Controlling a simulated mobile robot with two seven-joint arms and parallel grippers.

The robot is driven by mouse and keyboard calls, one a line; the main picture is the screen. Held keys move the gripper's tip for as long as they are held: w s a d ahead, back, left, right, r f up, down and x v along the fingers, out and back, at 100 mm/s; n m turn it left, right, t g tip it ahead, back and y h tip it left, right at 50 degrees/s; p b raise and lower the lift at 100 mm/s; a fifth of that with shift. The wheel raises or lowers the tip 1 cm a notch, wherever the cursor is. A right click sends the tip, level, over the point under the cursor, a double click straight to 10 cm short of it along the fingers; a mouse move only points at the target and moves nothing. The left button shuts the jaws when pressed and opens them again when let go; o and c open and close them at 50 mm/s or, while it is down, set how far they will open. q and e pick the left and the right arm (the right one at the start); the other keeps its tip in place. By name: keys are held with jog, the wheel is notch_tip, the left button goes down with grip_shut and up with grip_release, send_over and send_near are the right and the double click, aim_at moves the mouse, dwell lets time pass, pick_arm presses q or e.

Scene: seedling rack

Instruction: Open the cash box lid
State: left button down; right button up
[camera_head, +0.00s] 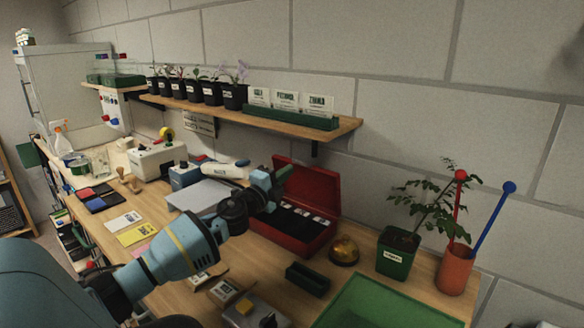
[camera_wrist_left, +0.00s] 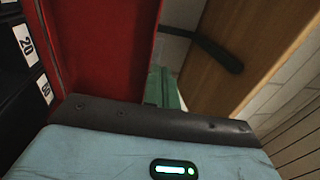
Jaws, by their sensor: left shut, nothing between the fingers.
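The red cash box (camera_head: 279,238) stands on the bench against the wall, with its lid (camera_head: 318,190) raised and roughly upright at the back. Its black inner tray with white labels shows. My left gripper (camera_head: 284,173) is shut and empty, at the upper left edge of the lid; I cannot tell whether it touches. In the left wrist view the lid's red inner face (camera_wrist_left: 100,45) fills the upper left, beside the numbered tray (camera_wrist_left: 28,65). My right gripper is not in view.
A wooden shelf (camera_head: 340,128) with potted seedlings hangs above the box. A brass bell (camera_head: 344,250), a dark green tray (camera_head: 307,279) and a potted plant (camera_head: 395,262) stand to the front and right. My left arm crosses the bench.

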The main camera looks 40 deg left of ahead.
aim_at(299, 162)
pick_arm(q)
jog(key=shift+x, duration=1.7)
jog(key=shift+w, duration=0.1)
jog(key=shift+x, duration=3)
